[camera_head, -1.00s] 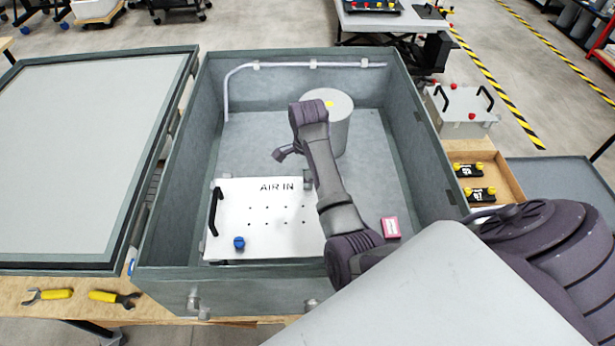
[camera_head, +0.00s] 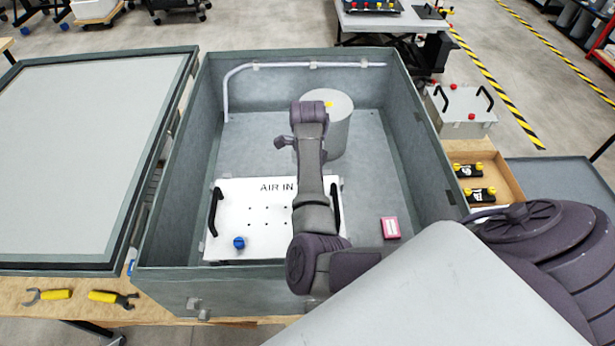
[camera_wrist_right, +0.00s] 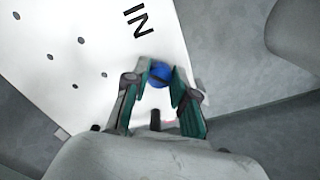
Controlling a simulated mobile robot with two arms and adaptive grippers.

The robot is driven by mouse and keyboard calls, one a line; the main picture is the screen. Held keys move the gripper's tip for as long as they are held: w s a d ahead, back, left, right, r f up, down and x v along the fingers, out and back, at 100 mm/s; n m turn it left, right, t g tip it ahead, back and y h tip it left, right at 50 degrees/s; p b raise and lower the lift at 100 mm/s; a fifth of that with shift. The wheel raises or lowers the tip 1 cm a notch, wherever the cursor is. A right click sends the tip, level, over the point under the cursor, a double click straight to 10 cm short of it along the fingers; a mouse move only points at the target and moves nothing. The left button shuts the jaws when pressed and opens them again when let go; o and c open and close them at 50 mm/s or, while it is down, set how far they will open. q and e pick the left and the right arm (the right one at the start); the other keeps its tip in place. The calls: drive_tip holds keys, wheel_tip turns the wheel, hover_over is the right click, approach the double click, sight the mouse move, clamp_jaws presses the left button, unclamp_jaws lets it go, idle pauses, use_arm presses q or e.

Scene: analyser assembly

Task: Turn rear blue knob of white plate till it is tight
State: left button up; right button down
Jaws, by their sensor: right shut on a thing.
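The white plate (camera_head: 262,212) marked "AIR IN" lies in the grey case, with black handles at its left and right sides. A blue knob (camera_head: 239,243) stands at its front left. The rear blue knob (camera_wrist_right: 159,74) shows in the right wrist view, near the letters "IN" by the plate's edge. My right gripper (camera_wrist_right: 161,78) is shut on this rear knob, one teal finger on each side. In the head view my right arm hides this knob, the gripper's fingers and part of the plate's right side. My left gripper is not in view.
The case (camera_head: 165,215) has high walls around the plate. A grey cylinder (camera_head: 340,130) stands behind it, and a pink block (camera_head: 390,227) lies to the right. A light pipe (camera_head: 290,65) runs along the back wall. Yellow-handled tools (camera_head: 108,297) lie outside at front left.

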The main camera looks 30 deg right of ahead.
drive_tip(key=shift+w+d+r, duration=0.15)
drive_tip(key=shift+w+r, duration=0.1)
drive_tip(key=shift+r, duration=0.1)
drive_tip(key=c, duration=1)
unclamp_jaws()
drive_tip(key=shift+c, duration=0.2)
drive_tip(key=shift+o, duration=0.5)
drive_tip(key=shift+s+f, duration=0.15)
drive_tip(key=shift+s, duration=0.05)
wheel_tip(320, 180, up, 8)
drive_tip(key=shift+f, duration=0.25)
